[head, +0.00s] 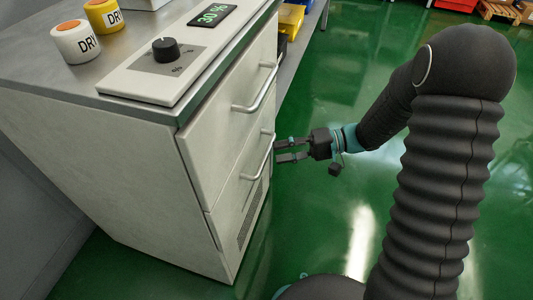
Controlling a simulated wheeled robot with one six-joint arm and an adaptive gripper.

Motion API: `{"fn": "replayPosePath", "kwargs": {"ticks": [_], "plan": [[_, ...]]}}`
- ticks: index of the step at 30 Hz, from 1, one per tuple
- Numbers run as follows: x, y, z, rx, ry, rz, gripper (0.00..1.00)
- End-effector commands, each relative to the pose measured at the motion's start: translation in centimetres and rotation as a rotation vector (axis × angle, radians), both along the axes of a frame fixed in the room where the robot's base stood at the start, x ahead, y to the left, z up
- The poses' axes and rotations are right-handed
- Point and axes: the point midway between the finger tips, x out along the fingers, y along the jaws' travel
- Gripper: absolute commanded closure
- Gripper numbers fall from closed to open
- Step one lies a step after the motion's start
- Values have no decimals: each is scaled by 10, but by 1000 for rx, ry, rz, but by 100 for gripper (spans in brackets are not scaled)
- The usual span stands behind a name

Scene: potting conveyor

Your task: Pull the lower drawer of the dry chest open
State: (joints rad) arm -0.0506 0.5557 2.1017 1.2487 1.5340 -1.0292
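The dry chest (150,180) is a pale grey cabinet at the left of the head view. Its lower drawer (226,197) looks shut, its front in line with the chest face. The drawer's bar handle (262,160) is light metal and stands out from the front. The upper drawer (215,128) looks shut too, with its own bar handle (257,93). My gripper (278,150) points left at the lower handle. Its two dark fingers are apart, one above the other, with nothing seen between them. The tips are just right of the handle; I cannot tell whether they touch it.
On the chest top are a control panel with a black knob (165,49), a green-lit display (212,14), a white DRY jar (75,43) and a yellow DRY jar (103,16). Yellow bins (290,20) stand behind. The green floor (320,225) right of the chest is clear.

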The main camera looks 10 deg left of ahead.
Motion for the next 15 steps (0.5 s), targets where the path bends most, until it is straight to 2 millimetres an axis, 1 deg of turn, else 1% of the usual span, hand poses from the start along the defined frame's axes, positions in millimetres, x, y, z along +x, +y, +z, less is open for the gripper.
{"fn": "replayPosePath", "kwargs": {"ticks": [1, 6, 10, 15], "plan": [[-4, 9, -1, 0, 1, 4, 61], [-11, 30, -6, 0, 1, 3, 61], [-14, 40, -8, 0, 0, 2, 61], [-15, 44, -9, 0, 0, 0, 61]]}}
